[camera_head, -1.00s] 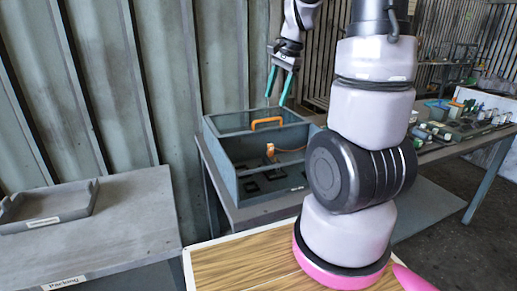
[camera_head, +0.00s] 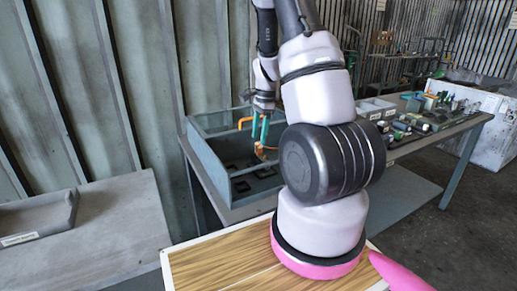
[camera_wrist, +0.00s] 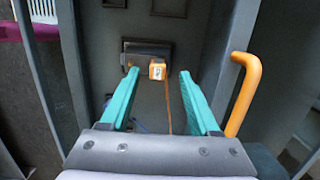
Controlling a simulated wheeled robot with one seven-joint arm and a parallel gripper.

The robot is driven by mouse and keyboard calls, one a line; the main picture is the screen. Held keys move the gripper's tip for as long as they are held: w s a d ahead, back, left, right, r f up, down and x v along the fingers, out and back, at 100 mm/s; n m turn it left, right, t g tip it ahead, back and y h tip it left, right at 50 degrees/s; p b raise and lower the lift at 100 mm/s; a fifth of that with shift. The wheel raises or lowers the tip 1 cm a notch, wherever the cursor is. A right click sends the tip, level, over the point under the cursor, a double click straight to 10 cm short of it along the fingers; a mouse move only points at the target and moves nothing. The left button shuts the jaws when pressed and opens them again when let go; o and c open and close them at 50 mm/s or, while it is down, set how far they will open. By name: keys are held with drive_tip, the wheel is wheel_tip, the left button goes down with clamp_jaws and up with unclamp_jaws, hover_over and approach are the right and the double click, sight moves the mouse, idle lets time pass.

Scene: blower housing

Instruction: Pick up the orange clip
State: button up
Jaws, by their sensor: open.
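The orange clip (camera_wrist: 157,71) is small and blocky with a pale label on its face. In the wrist view it shows between and just beyond my two teal fingertips, beside a dark slot in the grey box floor. A thin orange strip runs from it toward my gripper. In the head view the clip (camera_head: 260,152) shows inside the grey box (camera_head: 222,196), partly hidden by the fingers. My gripper (camera_head: 259,143) points down into the box, open, with nothing between its fingers in contact that I can see. It also shows in the wrist view (camera_wrist: 158,75).
An orange handle (camera_wrist: 245,92) arches close to the right finger; it also shows in the head view (camera_head: 241,123). The box walls surround the fingers. A workbench with small parts (camera_head: 425,122) is at right. A grey table (camera_head: 120,225) is at left.

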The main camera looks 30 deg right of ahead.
sight(259, 150)
wheel_tip(259, 150, down, 4)
drive_tip(key=shift+s+a+f, duration=0.15)
drive_tip(key=shift+f, duration=0.1)
drive_tip(key=shift+c, duration=0.3)
clamp_jaws()
